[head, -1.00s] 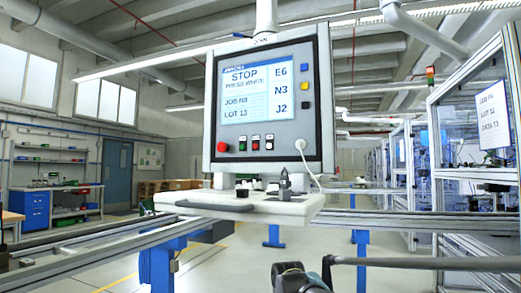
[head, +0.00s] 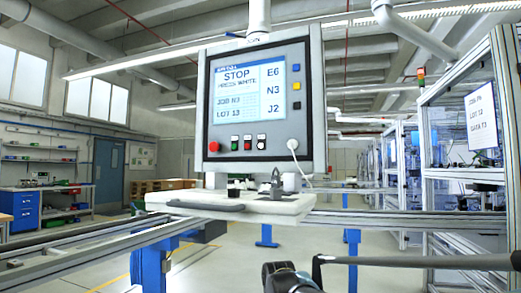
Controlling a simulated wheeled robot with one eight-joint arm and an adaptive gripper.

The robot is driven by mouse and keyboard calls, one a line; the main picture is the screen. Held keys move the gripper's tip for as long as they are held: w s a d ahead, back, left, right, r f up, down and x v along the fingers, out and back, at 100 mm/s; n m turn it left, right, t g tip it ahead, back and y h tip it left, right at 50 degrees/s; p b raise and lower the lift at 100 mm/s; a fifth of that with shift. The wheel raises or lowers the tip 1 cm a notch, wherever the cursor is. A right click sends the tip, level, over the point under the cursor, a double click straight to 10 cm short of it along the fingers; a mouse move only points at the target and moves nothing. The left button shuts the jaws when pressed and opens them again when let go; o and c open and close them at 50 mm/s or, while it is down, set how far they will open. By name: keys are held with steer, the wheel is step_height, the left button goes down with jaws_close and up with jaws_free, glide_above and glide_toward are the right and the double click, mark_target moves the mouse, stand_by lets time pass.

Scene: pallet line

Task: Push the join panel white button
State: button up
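The join panel (head: 203,110) is a grey box hanging from a white post, with a lit screen (head: 246,92) reading STOP and PRESS WHITE. Under the screen is a row of small controls: a red knob (head: 213,146), a green button (head: 234,142), a red button (head: 248,142) and a white button (head: 261,141) at the right end of the row. Nothing covers the white button. A dark rounded part of my arm shows at the bottom edge, well below the panel. I cannot make out my gripper's fingers.
A white shelf (head: 225,207) with a dark handle sits under the panel. A white plug (head: 292,144) with a cable is right of the buttons. Yellow, blue and black buttons line the screen's right side. Metal rails (head: 90,251) cross in front. A glazed cell (head: 465,150) stands right.

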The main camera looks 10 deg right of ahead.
jaws_close()
stand_by(1.0)
